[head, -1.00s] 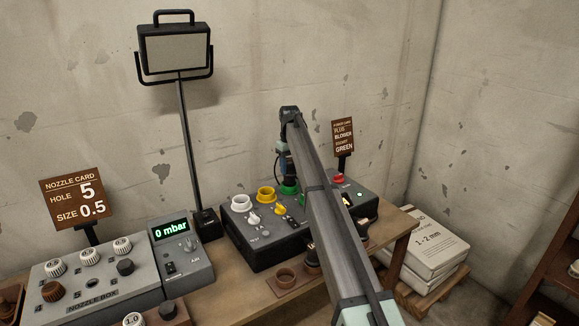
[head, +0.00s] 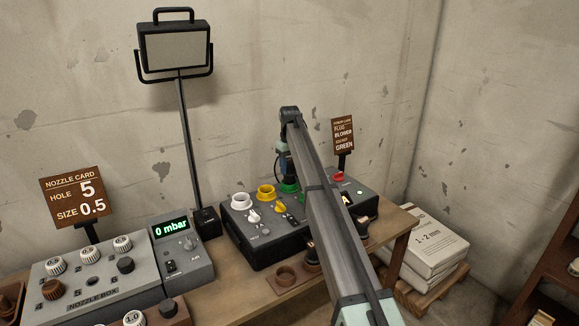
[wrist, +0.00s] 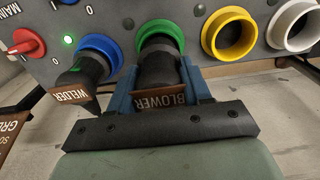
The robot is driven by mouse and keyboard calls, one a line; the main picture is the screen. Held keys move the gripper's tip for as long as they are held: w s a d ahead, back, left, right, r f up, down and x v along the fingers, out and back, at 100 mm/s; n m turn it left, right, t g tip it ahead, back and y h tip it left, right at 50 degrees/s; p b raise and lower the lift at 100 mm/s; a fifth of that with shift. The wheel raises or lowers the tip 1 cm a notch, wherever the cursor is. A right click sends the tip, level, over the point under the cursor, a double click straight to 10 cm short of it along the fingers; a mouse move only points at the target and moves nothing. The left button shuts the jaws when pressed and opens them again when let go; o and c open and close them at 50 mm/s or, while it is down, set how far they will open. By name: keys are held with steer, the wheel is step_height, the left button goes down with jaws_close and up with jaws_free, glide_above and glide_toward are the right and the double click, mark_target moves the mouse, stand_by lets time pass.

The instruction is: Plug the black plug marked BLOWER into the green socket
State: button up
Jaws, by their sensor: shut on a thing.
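The black plug marked BLOWER (wrist: 157,70) is held between the blue fingers of my gripper (wrist: 158,84) in the wrist view. Its front end is at the green socket (wrist: 160,33) and lines up with the ring; how deep it sits I cannot tell. In the head view my gripper (head: 286,178) is over the green socket (head: 289,188), and my arm hides much of the panel there. The plug is not clearly visible in the head view.
A plug marked WELDER (wrist: 78,85) sits at the blue socket (wrist: 101,48), close beside my gripper, near a lit green lamp (wrist: 68,40). Yellow (wrist: 229,32) and white (wrist: 294,25) sockets are empty on the other side. The power card (head: 343,134) stands behind the panel.

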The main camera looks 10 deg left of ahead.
mark_target(290, 159)
steer(key=shift+f, duration=1.5)
stand_by(1.4)
steer(key=o, duration=1.6)
steer(key=shift+o, duration=0.2)
steer(key=shift+r, duration=0.1)
steer(key=shift+r, duration=3.7)
